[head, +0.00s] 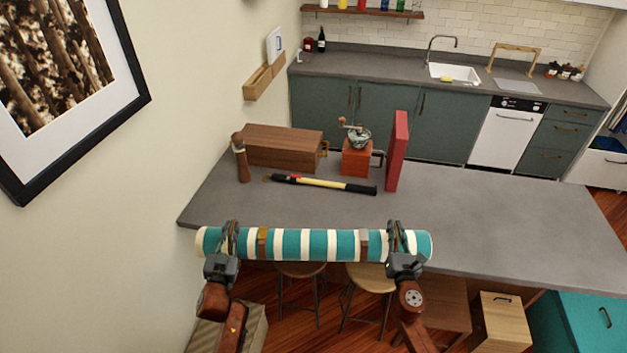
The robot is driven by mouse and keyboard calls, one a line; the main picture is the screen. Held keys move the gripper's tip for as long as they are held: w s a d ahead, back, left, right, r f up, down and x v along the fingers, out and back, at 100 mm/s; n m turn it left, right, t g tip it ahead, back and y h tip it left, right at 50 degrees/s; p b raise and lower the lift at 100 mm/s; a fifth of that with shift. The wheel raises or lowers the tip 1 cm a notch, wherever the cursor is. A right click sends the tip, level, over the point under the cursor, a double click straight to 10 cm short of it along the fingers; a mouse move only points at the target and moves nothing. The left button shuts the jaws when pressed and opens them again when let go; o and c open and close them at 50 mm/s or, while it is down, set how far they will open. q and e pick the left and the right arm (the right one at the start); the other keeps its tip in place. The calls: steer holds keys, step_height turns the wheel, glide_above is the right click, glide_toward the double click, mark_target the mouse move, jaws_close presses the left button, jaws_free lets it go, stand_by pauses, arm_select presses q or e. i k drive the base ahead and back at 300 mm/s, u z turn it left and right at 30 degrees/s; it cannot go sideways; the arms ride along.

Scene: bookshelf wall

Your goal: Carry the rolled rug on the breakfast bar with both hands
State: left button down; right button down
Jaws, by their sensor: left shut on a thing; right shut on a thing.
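The rug hides part of the bar's near edge. I cannot tell whether it touches the bar.
On the bar stand a wooden box (283,147), a pepper mill (240,158), a coffee grinder (356,152) and an upright red book (397,152). A black and yellow stick (325,184) lies before them. The bar's right part is clear. Stools (370,279) stand below.

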mark_target(308, 210)
steer(key=i, duration=0.85)
steer(key=u, duration=0.05)
